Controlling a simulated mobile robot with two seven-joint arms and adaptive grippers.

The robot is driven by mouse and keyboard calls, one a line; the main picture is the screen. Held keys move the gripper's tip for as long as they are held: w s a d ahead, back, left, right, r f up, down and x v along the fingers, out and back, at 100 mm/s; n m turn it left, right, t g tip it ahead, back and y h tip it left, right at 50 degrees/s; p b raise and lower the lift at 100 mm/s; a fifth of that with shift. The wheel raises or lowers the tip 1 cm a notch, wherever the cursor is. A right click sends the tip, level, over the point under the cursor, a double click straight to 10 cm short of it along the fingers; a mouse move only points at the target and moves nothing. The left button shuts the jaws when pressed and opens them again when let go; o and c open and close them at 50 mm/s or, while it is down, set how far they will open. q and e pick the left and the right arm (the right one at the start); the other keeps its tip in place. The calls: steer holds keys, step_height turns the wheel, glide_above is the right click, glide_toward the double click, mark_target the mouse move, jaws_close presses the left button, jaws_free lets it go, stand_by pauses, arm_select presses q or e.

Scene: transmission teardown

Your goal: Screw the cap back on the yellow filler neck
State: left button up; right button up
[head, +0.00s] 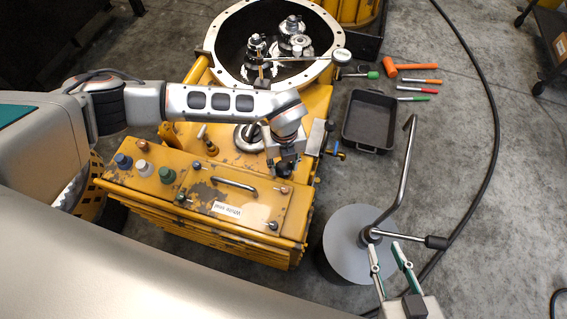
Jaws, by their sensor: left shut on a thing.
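My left gripper (285,168) reaches over the yellow housing from the left and points down near the right end of its top. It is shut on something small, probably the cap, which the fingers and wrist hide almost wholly. The yellow filler neck cannot be made out clearly; it may be hidden under this gripper. I cannot tell whether the held thing touches a neck. My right gripper (390,258) is at the bottom right, over the edge of the grey round stand. Its two fingers are apart and nothing is between them.
The open bell housing (333,30) holds gears. A black tray (370,120) and coloured-handled tools (415,80) lie right. A bent bar (403,165) rises from the stand (345,250).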

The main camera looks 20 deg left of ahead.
steer(key=shift+w+r, duration=0.1)
steer(key=shift+r, duration=0.1)
stand_by(0.5)
steer(key=shift+w+r, duration=0.1)
steer(key=shift+r, duration=0.2)
arm_select(q)
steer(key=shift+p, duration=0.3)
steer(key=shift+f, duration=0.95)
arm_select(e)
steer(key=shift+f, duration=0.1)
arm_select(q)
steer(key=shift+w+r+m, duration=0.15)
steer(key=shift+m, duration=0.25)
steer(key=m+p, duration=0.1)
steer(key=m, duration=0.1)
steer(key=shift+r+m, duration=0.1)
steer(key=shift+m, duration=0.7)
steer(key=shift+f+m, duration=0.2)
steer(key=shift+m, duration=0.2)
arm_select(e)
steer(key=r, duration=0.1)
steer(key=w+r, duration=0.1)
steer(key=shift+w+r+t, duration=0.1)
steer(key=shift+r+t, duration=0.2)
